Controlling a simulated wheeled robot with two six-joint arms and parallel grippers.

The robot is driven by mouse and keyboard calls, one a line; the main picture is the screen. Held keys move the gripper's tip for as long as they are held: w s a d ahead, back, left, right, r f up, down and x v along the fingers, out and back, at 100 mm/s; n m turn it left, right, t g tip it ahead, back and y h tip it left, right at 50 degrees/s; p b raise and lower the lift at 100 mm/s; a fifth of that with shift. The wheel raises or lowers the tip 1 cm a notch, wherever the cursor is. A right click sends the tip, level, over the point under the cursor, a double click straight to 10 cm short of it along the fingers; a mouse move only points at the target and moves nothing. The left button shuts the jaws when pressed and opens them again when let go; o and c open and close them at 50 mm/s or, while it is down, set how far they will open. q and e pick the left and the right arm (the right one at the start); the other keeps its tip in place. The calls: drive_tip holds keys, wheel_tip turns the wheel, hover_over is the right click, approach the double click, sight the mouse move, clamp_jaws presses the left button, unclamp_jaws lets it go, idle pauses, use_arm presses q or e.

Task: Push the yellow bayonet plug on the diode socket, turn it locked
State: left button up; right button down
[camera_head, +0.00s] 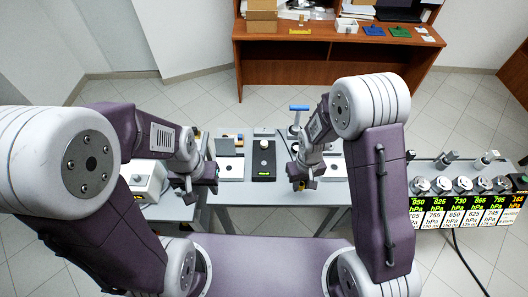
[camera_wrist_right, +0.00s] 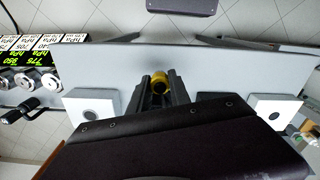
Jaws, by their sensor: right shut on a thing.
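The yellow bayonet plug (camera_wrist_right: 160,80) is between the fingertips of my right gripper (camera_wrist_right: 161,92), which is shut on it, in the right wrist view. In the head view my right gripper (camera_head: 304,184) hangs over the near part of the grey table; the plug is too small to make out there. Two white blocks with dark round sockets, one at the left (camera_wrist_right: 97,108) and one at the right (camera_wrist_right: 274,115) of the wrist view, stand apart from the plug. I cannot tell which is the diode socket. My left gripper (camera_head: 205,186) is over the table's left part; its jaws are unclear.
A black box (camera_head: 263,160) with a green display stands between the arms. A white box (camera_head: 147,180) is at the left. Several gauges with pressure labels (camera_head: 460,203) line the right side. A brown desk (camera_head: 330,45) is at the back.

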wheel_tip(320, 180, up, 5)
drive_tip(key=p, duration=0.5)
drive_tip(key=shift+r, duration=0.15)
drive_tip(key=shift+w, duration=0.1)
